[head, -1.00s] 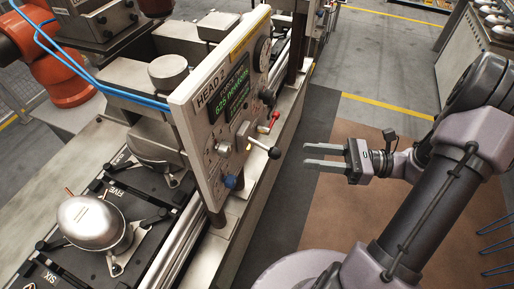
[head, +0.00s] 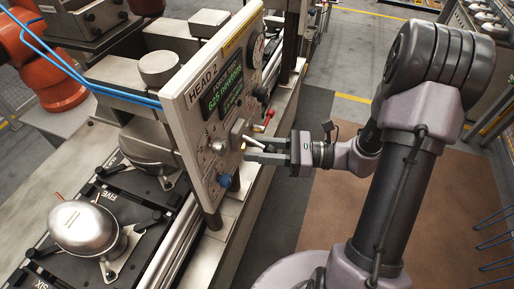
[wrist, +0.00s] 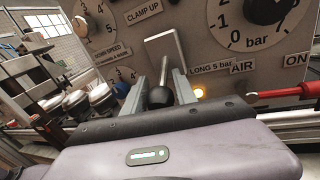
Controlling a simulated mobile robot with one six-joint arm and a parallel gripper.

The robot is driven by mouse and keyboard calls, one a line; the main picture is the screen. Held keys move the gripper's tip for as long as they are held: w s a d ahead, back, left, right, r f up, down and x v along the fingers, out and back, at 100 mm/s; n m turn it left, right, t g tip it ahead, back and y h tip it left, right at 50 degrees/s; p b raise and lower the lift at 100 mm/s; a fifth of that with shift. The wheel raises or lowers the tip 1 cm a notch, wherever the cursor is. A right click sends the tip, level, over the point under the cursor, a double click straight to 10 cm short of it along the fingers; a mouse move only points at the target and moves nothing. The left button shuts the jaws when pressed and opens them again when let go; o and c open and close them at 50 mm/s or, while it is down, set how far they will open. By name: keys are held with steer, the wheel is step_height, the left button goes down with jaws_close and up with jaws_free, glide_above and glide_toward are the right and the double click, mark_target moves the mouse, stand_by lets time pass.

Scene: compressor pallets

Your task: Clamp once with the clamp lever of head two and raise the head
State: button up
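The head two panel (head: 207,92) stands at the centre of the head view, with a lit green readout (head: 222,92). Its clamp lever (wrist: 165,52) is a silver bar with a black ball knob (wrist: 158,97), seen close up in the wrist view below the CLAMP UP label (wrist: 143,12). My gripper (head: 246,146) is at the panel's front. Its two fingers stand on either side of the knob in the wrist view, with small gaps visible, so it looks open around the knob. In the head view the fingers hide the knob.
A red-handled lever (wrist: 290,91) sticks out to the right of my gripper in the wrist view, near the AIR label. A pressure dial (wrist: 250,20) is above. Below the panel, a silver compressor shell (head: 88,226) sits on a black pallet. Brown floor matting (head: 350,215) lies open at right.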

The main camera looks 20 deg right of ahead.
jaws_close()
stand_by(1.2)
